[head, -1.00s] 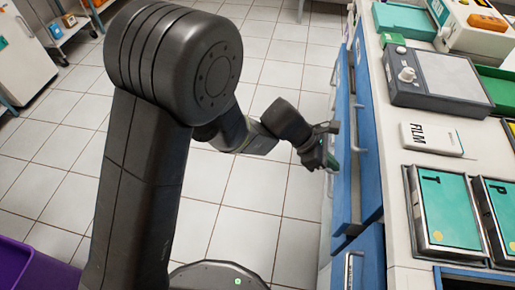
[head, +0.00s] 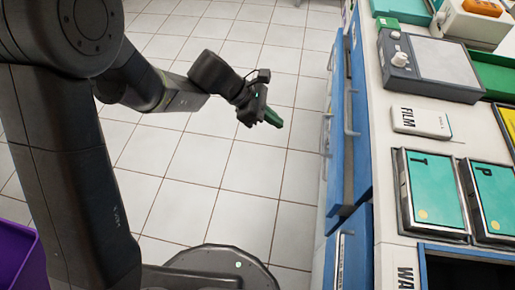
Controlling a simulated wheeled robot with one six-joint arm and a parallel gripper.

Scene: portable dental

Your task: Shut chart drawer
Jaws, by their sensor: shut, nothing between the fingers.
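Blue drawer fronts (head: 337,150) with pale bar handles (head: 349,115) line the left side of the white counter in the head view. I see them steeply from above, and no label tells which one is the chart drawer.
The counter carries a white FILM box (head: 421,122), teal-topped trays marked T (head: 436,190) and P (head: 497,195), and a grey device (head: 440,65). A lower blue front (head: 349,245) has its own handle. A purple bin (head: 20,258) stands at lower left. Floor between is free.

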